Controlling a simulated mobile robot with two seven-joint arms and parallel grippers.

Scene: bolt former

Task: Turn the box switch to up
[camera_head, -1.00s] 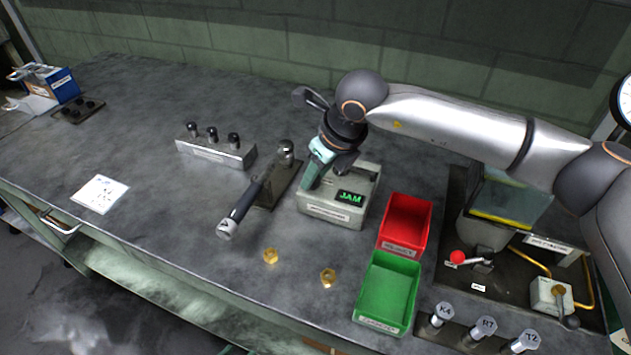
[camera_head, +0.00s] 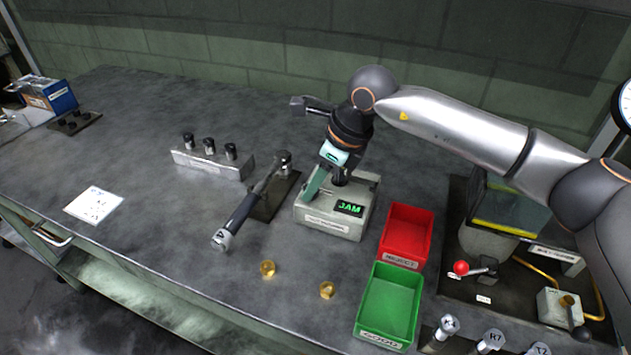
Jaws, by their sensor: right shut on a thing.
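The grey box (camera_head: 328,224) stands on the workbench in the middle of the view, with a green lit display reading JAM (camera_head: 350,207) on its sloped top. My right gripper (camera_head: 329,184) reaches down onto the box's top from above, behind and left of the display. It is shut on the box switch, which its fingers and wrist hide, so I cannot tell which way the switch points. My left gripper is not in view.
A red bin (camera_head: 408,233) and a green bin (camera_head: 389,305) stand right of the box. Two brass nuts (camera_head: 267,269) lie in front. A machine with a red-knobbed lever (camera_head: 462,268) stands at right.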

